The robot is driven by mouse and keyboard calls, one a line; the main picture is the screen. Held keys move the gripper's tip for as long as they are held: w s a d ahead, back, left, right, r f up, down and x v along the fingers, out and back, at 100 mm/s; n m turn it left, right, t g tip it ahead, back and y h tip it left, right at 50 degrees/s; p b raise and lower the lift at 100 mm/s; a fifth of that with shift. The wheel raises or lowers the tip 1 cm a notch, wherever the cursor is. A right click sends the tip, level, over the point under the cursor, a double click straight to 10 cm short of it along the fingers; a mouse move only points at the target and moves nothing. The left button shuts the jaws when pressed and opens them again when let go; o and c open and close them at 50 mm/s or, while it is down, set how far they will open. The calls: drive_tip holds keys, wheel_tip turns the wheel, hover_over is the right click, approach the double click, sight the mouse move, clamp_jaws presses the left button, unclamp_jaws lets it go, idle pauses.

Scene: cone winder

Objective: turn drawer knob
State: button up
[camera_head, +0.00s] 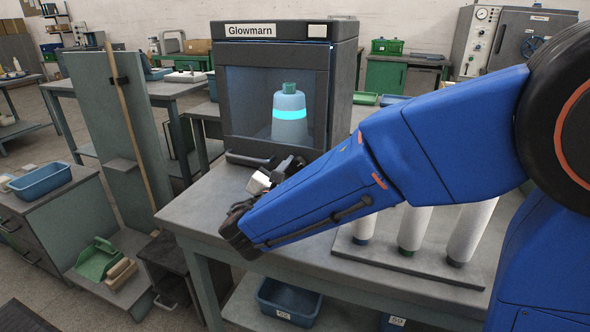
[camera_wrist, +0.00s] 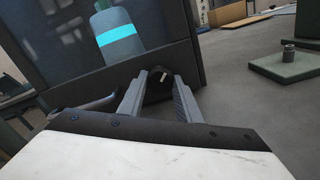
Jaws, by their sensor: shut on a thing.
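The Glowmarn machine (camera_head: 270,42) is a dark cabinet with a glass front on the workbench. A blue-grey bottle with a glowing cyan band (camera_head: 289,114) stands behind the glass. In the wrist view, my gripper (camera_wrist: 160,75) has its two fingers on either side of a dark round knob (camera_wrist: 159,88) with a pale mark, low on the machine's front near its right corner. The gripper is shut on this knob. In the head view my blue arm hides the knob, and the gripper (camera_head: 284,168) shows only in part. A dark handle bar (camera_wrist: 92,106) is left of the fingers.
Several white yarn cones (camera_head: 414,228) stand on a grey board (camera_head: 395,262) on the bench, right of and below my arm. A blue bin (camera_head: 288,300) is on the shelf below. The bench's left front (camera_head: 196,212) is clear.

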drive_tip(key=o, duration=1)
drive_tip(key=shift+o, duration=0.2)
drive_tip(key=v, duration=1.7)
drive_tip(key=shift+s, duration=0.2)
